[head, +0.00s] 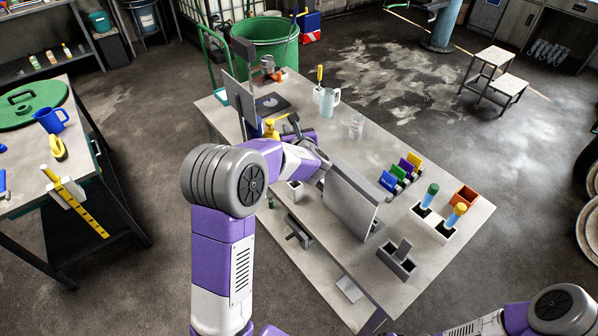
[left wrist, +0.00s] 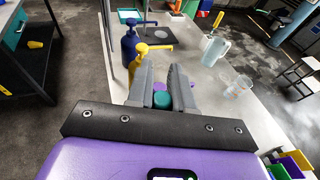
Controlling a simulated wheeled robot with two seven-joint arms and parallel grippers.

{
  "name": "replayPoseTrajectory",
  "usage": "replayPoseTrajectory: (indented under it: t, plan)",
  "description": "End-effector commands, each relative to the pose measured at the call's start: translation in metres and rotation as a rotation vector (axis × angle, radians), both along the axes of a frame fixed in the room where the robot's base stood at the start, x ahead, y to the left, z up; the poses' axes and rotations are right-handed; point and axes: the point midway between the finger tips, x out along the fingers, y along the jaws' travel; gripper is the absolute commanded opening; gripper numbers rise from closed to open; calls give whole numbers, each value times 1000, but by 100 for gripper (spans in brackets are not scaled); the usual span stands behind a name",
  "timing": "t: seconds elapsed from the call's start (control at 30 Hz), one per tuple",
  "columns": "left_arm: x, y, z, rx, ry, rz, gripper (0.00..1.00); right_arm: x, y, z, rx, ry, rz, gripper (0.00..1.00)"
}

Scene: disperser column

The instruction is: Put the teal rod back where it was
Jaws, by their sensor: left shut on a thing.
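My left gripper (left wrist: 163,88) is shut on the teal rod (left wrist: 163,100), whose rounded teal end shows between the fingers in the left wrist view. The rest of the rod is hidden by the fingers and the wrist. In the head view the gripper (head: 291,128) is over the table, beside the yellow pump bottle (head: 271,129), and I cannot make out the rod there. A pale holder (head: 441,236) on the table's right side carries a green-topped rod (head: 430,195) and an orange-topped rod (head: 457,213). My right gripper is out of view; only its arm shows.
An upright grey panel (head: 349,202) stands on the table (head: 437,277). A grey slotted block (head: 397,262), an orange box (head: 466,195) and several coloured bins (head: 401,172) are to its right. A pitcher (head: 329,101) and a clear glass (head: 356,125) stand behind.

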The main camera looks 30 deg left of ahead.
Motion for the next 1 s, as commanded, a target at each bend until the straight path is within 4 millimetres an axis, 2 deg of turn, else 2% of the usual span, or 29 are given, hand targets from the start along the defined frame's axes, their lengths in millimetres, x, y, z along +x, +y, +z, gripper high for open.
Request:
replayPoseTrajectory:
  t: [0.03,0.1,0.2,0.37,0.6,0.97,1.0]
  plan:
    - [-1,0,-15,0,7,0,0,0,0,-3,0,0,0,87]
    - [0,0,-28,0,7,0,0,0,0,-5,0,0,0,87]
    - [0,0,-41,1,5,0,0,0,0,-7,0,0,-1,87]
    - [0,0,-52,0,4,-1,0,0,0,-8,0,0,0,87]
    - [0,0,-83,-1,5,-1,0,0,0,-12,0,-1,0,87]
    - [0,-1,-87,-1,1,-1,0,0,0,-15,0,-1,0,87]
    - [0,-1,-87,-1,2,-1,26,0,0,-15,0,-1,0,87]
